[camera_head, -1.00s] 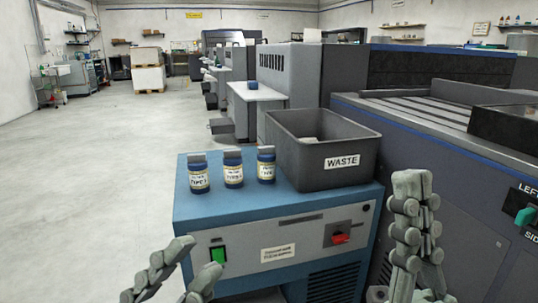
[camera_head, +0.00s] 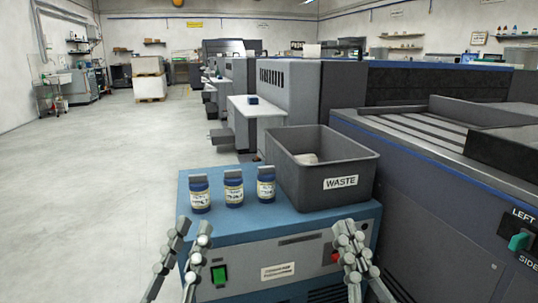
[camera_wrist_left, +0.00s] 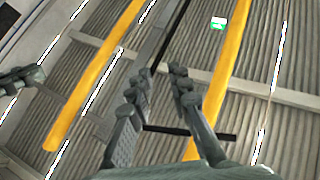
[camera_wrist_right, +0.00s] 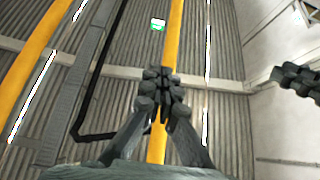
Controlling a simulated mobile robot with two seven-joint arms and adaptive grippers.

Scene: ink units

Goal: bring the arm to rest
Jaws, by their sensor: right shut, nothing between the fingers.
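My left gripper (camera_head: 192,226) stands upright in front of the left part of the blue cabinet (camera_head: 300,222), fingers pointing up with a gap between them. In the left wrist view its fingers (camera_wrist_left: 158,78) are apart with nothing between. My right gripper (camera_head: 346,226) stands upright in front of the cabinet's right part. In the right wrist view its fingertips (camera_wrist_right: 158,78) are together and hold nothing. Both wrist views look up at the ceiling. The grippers hide parts of the cabinet's front.
Three blue bottles (camera_head: 199,195), (camera_head: 233,190), (camera_head: 266,183) stand on the cabinet top. A dark grey waste bin (camera_head: 343,184) stands to their right. A large grey machine (camera_head: 430,190) is close on the right. The floor (camera_head: 90,190) at left is open.

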